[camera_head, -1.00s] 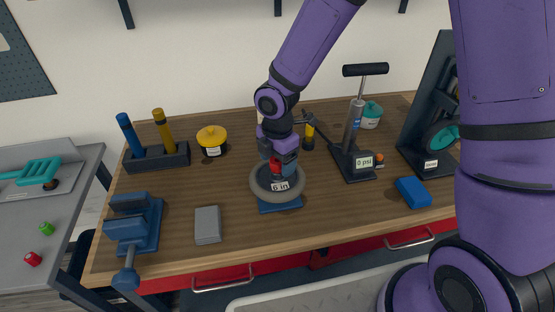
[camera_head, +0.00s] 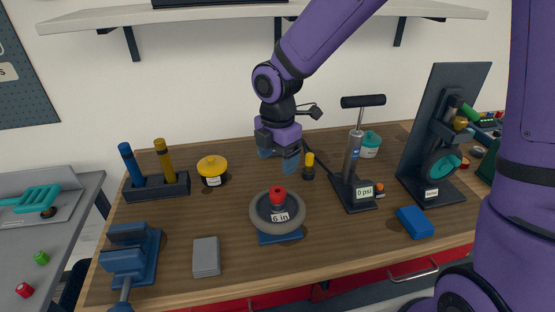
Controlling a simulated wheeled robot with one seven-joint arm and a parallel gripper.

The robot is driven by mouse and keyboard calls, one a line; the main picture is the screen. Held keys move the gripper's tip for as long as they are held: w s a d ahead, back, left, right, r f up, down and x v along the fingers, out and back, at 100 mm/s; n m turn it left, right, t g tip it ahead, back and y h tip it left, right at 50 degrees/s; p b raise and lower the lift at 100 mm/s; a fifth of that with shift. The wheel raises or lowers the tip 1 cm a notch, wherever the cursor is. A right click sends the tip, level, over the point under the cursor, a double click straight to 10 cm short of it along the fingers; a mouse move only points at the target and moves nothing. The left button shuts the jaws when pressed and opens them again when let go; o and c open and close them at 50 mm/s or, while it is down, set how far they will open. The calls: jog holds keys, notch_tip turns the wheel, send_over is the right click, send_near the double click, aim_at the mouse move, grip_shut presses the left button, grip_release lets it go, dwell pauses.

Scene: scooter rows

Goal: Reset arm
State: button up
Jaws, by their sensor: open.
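My gripper (camera_head: 279,168) hangs at the end of my purple arm, above the middle of the workbench (camera_head: 335,240). Its bluish fingers are apart with nothing between them. Below and in front of it, a grey wheel (camera_head: 259,219) with a "6 in" label lies flat on a blue stand (camera_head: 281,237). A red knob or cap (camera_head: 278,196) sits at the wheel's centre. The gripper is clear of the wheel. My forearm reaches up to the top right, and my upper arm fills the right edge.
A pump (camera_head: 355,160) reading "0 psi" and a black-yellow bottle (camera_head: 308,168) stand right of the gripper. A yellow-lidded jar (camera_head: 212,170), a tool holder (camera_head: 158,186), a blue vise (camera_head: 130,254) and a grey block (camera_head: 206,257) are left. A shelf (camera_head: 210,15) hangs above.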

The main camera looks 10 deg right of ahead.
aim_at(277, 192)
jog(key=m, duration=2.1)
jog(key=shift+m, duration=0.4)
jog(key=shift+s+a+f, duration=0.1)
jog(key=shift+s+f, duration=0.1)
jog(key=shift+f, duration=0.1)
jog(key=shift+r, duration=0.25)
notch_tip(277, 192, down, 11)
jog(key=shift+r, duration=0.1)
dwell(0.4)
jog(key=shift+c, duration=0.4)
